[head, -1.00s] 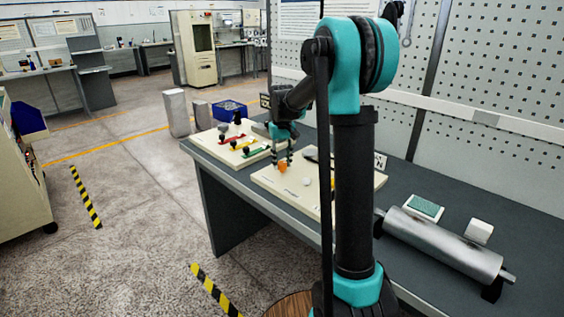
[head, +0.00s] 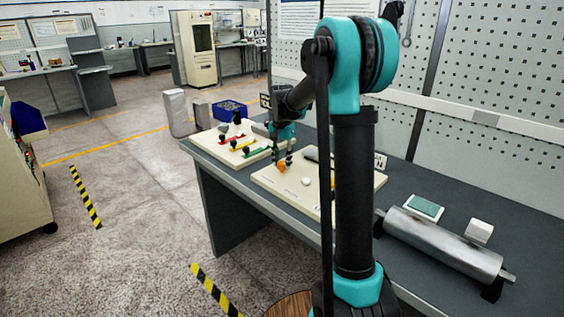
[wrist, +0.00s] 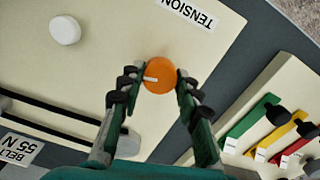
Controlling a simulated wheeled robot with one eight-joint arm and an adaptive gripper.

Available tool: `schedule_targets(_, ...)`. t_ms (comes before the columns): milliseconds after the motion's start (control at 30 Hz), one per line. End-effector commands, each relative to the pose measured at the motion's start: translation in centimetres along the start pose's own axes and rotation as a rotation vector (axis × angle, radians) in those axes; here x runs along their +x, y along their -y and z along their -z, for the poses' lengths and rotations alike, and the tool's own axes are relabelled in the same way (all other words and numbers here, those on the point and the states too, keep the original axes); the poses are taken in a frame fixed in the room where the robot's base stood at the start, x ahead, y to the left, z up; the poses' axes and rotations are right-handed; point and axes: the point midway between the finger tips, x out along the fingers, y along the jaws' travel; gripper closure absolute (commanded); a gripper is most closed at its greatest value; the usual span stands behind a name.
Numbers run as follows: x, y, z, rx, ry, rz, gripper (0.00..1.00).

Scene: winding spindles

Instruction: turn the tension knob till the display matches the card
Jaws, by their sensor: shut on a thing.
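The orange tension knob (wrist: 159,75) stands on a cream panel (wrist: 225,45) beside a TENSION label (wrist: 187,12). Its white pointer mark points left in the wrist view. My gripper (wrist: 160,82) is shut on the knob, one finger on each side. The knob also shows in the head view (head: 281,168), below my gripper (head: 282,161). A card reading BELT 55 N (wrist: 18,148) is at the lower left of the wrist view. I cannot make out a display reading in either view.
A white round knob (wrist: 65,30) and a dark belt (wrist: 60,117) are on the same panel. A second panel with red, yellow and green levers (head: 236,143) stands close by. A metal roller (head: 440,243) lies at the bench's near right.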

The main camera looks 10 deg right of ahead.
Motion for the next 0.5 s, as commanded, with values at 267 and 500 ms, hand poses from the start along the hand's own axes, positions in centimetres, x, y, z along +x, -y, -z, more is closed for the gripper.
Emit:
schedule_targets(267,-0.04,0.04,0.06,0.155,-0.001,0.001,0.96)
schedule_targets(500,-0.04,0.04,0.06,0.216,-0.001,0.001,0.96)
